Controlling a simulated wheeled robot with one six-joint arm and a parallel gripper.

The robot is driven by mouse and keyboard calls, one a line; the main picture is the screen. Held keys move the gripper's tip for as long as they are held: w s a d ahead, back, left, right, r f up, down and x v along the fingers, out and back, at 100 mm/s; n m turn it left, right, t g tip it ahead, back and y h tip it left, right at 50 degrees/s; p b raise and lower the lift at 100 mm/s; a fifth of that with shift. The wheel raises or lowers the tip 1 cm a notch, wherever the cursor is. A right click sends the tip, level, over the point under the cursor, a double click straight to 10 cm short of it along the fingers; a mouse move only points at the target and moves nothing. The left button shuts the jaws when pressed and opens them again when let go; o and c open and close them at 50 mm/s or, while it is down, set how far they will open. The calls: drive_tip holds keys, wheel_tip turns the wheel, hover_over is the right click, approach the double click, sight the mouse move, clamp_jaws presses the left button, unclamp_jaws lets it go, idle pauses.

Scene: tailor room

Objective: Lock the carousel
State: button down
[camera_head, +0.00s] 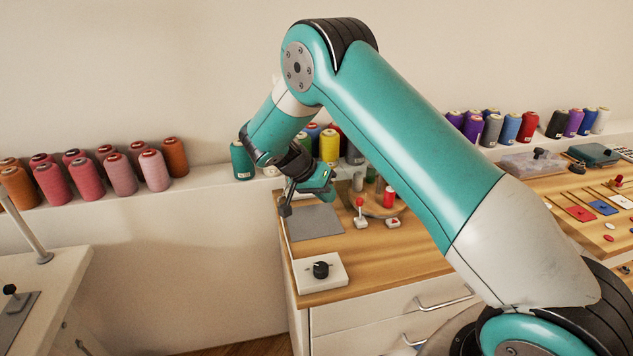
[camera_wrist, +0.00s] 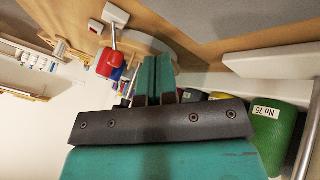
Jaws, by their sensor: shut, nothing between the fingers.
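The carousel (camera_head: 380,207) is a round wooden turntable on the counter, partly hidden behind my arm, with a red spool (camera_head: 389,197) on it. In front of it stands a lever with a red knob (camera_head: 360,201) on a small white base, roughly upright. A small white block with a red top (camera_head: 393,222) sits to its right. In the wrist view the red knob (camera_wrist: 108,62) and its metal rod (camera_wrist: 113,37) show beyond my fingers, up and to the left. My gripper (camera_head: 326,193) is shut and empty, above the counter left of the lever; its fingers (camera_wrist: 156,80) touch nothing visible.
A grey mat (camera_head: 315,222) and a white box with a black knob (camera_head: 320,269) lie on the counter's left part. Thread spools line the wall ledge behind (camera_head: 225,178). Tools and coloured cards (camera_head: 580,213) lie at the right.

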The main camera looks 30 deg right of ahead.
sight(360, 209)
drive_tip(key=shift+x, duration=1)
drive_tip(key=shift+s+d+r+p, duration=0.25)
drive_tip(key=shift+s+d, duration=0.15)
drive_tip(key=shift+s, duration=0.15)
drive_tip(key=shift+s+d+r+p, duration=0.2)
drive_tip(key=shift+s+d+r, duration=0.15)
drive_tip(key=shift+s, duration=0.15)
drive_tip(key=shift+s+d+f, duration=0.1)
drive_tip(key=shift+s+d, duration=0.3)
drive_tip(key=shift+s, duration=0.05)
